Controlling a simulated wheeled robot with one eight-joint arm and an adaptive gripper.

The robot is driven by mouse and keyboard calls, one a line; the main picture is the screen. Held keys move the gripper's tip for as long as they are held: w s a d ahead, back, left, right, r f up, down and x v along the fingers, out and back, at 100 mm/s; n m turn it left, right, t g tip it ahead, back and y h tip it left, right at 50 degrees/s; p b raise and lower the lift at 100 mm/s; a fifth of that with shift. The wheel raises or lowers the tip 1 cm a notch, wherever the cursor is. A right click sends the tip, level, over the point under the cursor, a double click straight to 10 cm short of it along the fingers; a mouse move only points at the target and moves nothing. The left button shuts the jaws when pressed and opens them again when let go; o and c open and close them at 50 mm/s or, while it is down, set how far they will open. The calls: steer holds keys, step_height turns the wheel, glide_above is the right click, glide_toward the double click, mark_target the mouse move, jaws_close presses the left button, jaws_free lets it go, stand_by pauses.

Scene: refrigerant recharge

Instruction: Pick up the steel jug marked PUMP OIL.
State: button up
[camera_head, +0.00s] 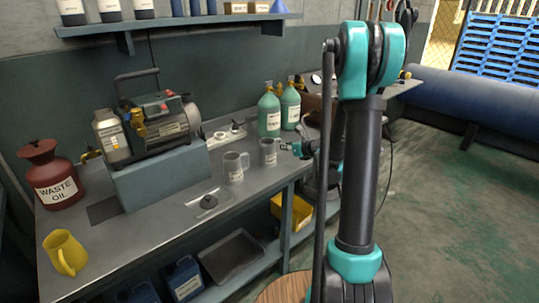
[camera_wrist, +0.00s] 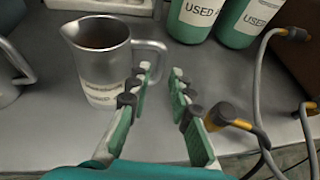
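Two grey steel jugs stand upright on the metal bench. The jug nearer my gripper (camera_head: 268,153) has a pale label, too small to read; it also fills the upper left of the wrist view (camera_wrist: 98,60), with its handle to the right. The other jug (camera_head: 233,168) stands to its left, with a label I cannot read; only its edge shows in the wrist view (camera_wrist: 8,75). I cannot tell which is marked PUMP OIL. My gripper (camera_wrist: 161,75) is open, its fingertips close to the nearer jug's handle. I cannot tell whether they touch it.
Green bottles labelled USED (camera_head: 269,112) stand behind the nearer jug. Hoses with orange-and-black fittings (camera_wrist: 228,115) lie right of my gripper. Bench front is mostly clear.

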steer(key=x, duration=0.5)
steer(key=shift+w+a, duration=0.15)
steer(key=shift+w, duration=0.15)
jaws_close()
